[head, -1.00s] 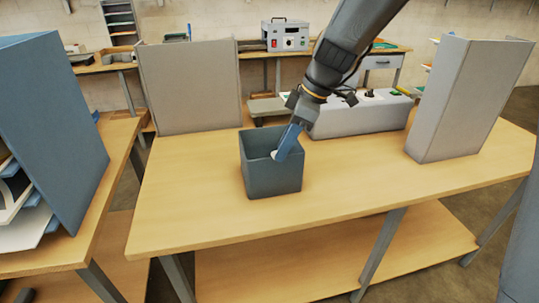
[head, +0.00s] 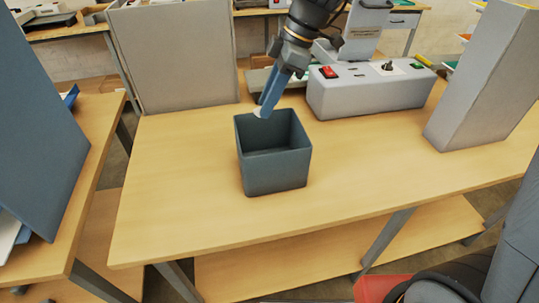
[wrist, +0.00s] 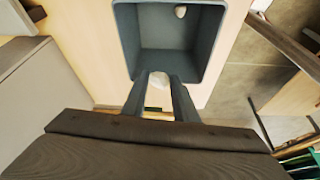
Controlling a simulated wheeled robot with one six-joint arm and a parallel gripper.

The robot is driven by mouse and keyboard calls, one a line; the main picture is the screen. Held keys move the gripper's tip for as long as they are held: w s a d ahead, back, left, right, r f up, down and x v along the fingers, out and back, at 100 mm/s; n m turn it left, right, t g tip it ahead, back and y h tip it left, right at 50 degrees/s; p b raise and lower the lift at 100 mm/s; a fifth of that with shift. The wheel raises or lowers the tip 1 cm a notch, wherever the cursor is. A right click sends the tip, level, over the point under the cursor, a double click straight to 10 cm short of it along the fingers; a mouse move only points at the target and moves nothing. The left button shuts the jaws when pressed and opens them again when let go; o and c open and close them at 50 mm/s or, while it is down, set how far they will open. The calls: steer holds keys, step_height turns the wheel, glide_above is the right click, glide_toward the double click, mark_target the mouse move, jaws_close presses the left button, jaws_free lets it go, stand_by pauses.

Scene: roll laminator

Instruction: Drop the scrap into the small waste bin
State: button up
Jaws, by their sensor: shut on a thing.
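The small waste bin (head: 276,173) is a dark grey-blue open box standing upright on the wooden table. My gripper (head: 265,106) has blue fingers and points down at the bin's back rim. It is shut on a small white scrap (head: 260,113), which shows at the fingertips. In the wrist view the scrap (wrist: 160,79) sits between the fingers, just outside the near wall of the bin (wrist: 127,40) as seen there.
A grey laminator (head: 370,91) with a red switch stands behind and right of the bin. Grey upright panels stand at the back left (head: 172,60) and right (head: 480,80). The table front and left of the bin is clear. A blue panel (head: 40,130) stands on the left table.

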steer(key=shift+f+b, duration=0.9)
steer(key=shift+f, duration=1.3)
steer(key=shift+c, duration=0.2)
steer(key=o, duration=1.1)
steer(key=b+v, duration=0.2)
steer(key=v, duration=0.6)
steer(key=shift+a+f, duration=0.1)
